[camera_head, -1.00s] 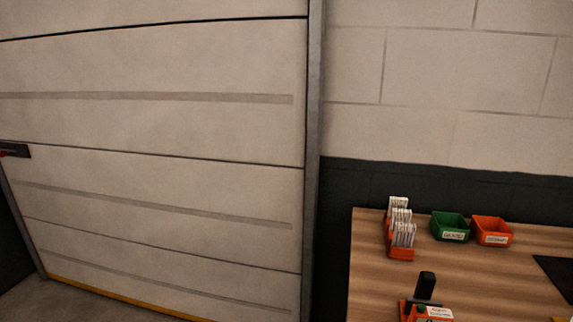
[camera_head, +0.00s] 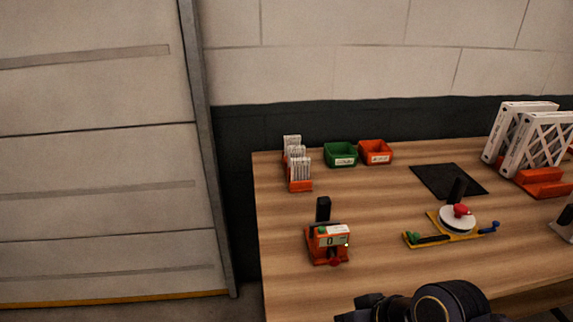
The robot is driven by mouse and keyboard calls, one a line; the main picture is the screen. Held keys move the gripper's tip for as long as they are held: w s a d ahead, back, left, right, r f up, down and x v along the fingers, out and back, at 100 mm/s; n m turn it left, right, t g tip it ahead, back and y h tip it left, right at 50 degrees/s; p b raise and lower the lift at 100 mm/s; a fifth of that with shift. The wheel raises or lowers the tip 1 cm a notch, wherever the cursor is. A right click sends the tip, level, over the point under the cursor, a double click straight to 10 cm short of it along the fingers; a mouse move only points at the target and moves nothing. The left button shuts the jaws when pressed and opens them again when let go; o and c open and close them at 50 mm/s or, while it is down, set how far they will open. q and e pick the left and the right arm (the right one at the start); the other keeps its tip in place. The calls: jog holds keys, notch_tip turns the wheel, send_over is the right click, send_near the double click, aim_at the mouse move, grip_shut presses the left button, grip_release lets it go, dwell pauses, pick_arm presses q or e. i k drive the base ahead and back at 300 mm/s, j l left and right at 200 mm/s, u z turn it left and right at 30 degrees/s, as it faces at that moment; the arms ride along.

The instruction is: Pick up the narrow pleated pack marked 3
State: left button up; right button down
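Two large white framed packs (camera_head: 518,140) with diagonal braces stand upright, slightly tilted, in an orange rack at the right of the wooden table. Several small white packs (camera_head: 298,165) stand in a row in a small orange holder (camera_head: 300,186) at the table's left. No number 3 can be read on any pack, so I cannot tell which one bears it. Dark rounded parts of one of my arms show at the bottom edge, well in front of the packs. No gripper fingertips can be made out, and neither gripper is seen holding anything.
A green bin (camera_head: 341,160) and an orange bin (camera_head: 375,158) sit at the back. An orange device with a display reading 0 (camera_head: 329,241) stands at front left. A black mat (camera_head: 447,180) and a yellow fixture with a white disc (camera_head: 457,220) lie toward the right. Bare table (camera_head: 390,203) lies between.

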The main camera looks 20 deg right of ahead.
aim_at(300, 167)
jog(key=i+j+z, duration=0.1)
jog(key=j, duration=0.3)
jog(key=i+j+z, duration=0.1)
jog(key=j, duration=0.3)
jog(key=i+j, duration=0.25)
jog(key=j, duration=0.15)
jog(key=i+z, duration=0.4)
jog(key=i, duration=0.55)
